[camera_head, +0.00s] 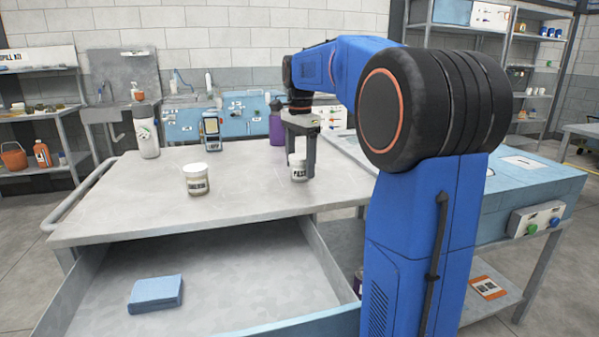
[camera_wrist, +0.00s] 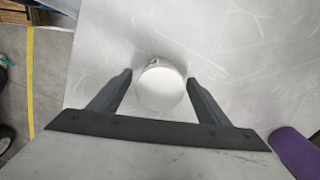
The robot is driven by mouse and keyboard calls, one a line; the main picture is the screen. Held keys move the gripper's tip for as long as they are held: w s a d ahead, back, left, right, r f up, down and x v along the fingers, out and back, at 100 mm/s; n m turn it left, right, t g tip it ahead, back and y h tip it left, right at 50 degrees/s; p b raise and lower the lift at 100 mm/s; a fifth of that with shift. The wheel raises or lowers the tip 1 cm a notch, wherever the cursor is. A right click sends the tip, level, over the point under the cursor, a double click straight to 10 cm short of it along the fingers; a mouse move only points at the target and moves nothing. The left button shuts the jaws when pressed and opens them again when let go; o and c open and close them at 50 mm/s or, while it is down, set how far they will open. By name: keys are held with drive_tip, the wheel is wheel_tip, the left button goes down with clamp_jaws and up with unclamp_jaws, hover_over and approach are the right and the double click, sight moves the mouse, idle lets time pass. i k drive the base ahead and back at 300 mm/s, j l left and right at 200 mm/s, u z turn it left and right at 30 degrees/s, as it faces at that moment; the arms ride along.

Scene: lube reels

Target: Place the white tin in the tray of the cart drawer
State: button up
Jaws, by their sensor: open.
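The white tin (camera_head: 299,172), with dark lettering, stands upright on the cart top (camera_head: 120,200) near its right side. My gripper (camera_head: 302,152) points down over it with its fingers apart. In the wrist view the tin's round white lid (camera_wrist: 161,90) lies between the two open fingers of my gripper (camera_wrist: 160,78), with a gap on each side. The cart drawer (camera_head: 230,290) is pulled out below the front edge of the top. Its flat grey tray floor is mostly bare, and a folded blue cloth (camera_head: 155,293) lies at its left.
A second light tin (camera_head: 198,180) with a darker label stands left of centre on the cart top. A white bottle (camera_head: 146,130), a handheld device (camera_head: 211,133) and a purple bottle (camera_head: 276,125) stand along its back. A blue-topped bench (camera_head: 530,185) is at the right.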

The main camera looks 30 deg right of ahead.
sight(267, 304)
drive_tip(key=k+j, duration=0.55)
drive_tip(key=j, duration=0.25)
drive_tip(key=k+j, duration=0.3)
drive_tip(key=j, duration=0.1)
